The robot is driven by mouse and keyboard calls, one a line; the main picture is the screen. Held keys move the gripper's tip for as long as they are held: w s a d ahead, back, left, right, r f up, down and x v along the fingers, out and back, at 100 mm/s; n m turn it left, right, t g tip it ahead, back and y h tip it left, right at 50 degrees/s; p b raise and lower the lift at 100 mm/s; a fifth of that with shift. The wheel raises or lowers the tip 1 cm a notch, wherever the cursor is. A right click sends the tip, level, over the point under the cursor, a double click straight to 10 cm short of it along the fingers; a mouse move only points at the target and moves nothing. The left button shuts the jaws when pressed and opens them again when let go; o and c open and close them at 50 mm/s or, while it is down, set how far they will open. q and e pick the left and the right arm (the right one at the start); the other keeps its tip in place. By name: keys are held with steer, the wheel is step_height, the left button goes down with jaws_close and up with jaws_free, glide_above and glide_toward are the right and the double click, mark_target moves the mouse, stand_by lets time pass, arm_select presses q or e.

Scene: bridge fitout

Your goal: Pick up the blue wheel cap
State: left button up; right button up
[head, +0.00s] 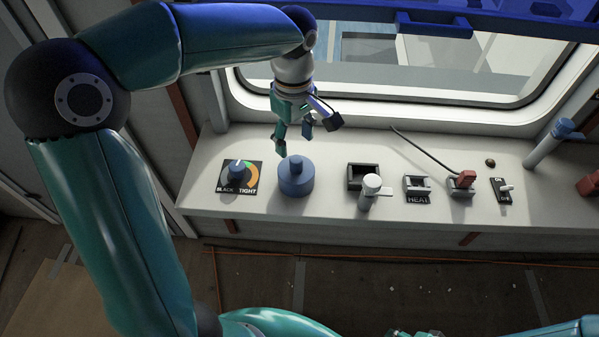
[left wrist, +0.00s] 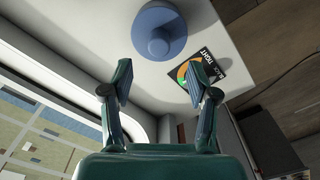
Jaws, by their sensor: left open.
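The blue wheel cap (head: 296,177) is a round disc with a raised knob on top. It sits on the white console (head: 330,207), to the right of the dial plate. It also shows at the top of the left wrist view (left wrist: 160,32). My left gripper (head: 294,142) hangs above and just behind the cap in the head view. Its two fingers are apart with nothing between them, and they also show in the left wrist view (left wrist: 162,88). The cap lies beyond the fingertips there, not touching them.
A dial on a BLACK/TIGHT plate (head: 240,176) is left of the cap. To the right are a white-handled lever (head: 371,188), a HEAT switch (head: 417,187), a red plug (head: 464,180) and a toggle switch (head: 502,189). A window (head: 400,75) stands behind the console.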

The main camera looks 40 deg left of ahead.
mark_target(296, 157)
arm_select(q)
step_height(296, 157, down, 2)
steer(key=f, duration=0.2)
steer(key=f+p, duration=0.1)
steer(key=f, duration=0.2)
steer(key=shift+w, duration=0.2)
jaws_close()
